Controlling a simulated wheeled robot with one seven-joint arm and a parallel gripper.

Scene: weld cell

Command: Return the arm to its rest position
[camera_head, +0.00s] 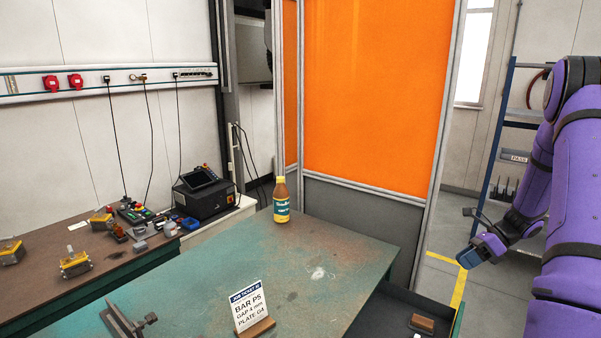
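My purple arm (575,190) reaches down along the right side of the picture. My gripper (470,252) is at its lower end, over the floor to the right of the green table. It is clear of the table and the bottle. The gripper is small and dark with a bluish end, and I cannot tell whether its fingers are apart or together.
The green table (345,258) bears a yellow-capped bottle (282,203), a job ticket card (249,306) and a dark metal fixture (122,320). A dark tray (390,312) is at its right. An orange screen (380,90) and a blue rack (500,150) stand behind.

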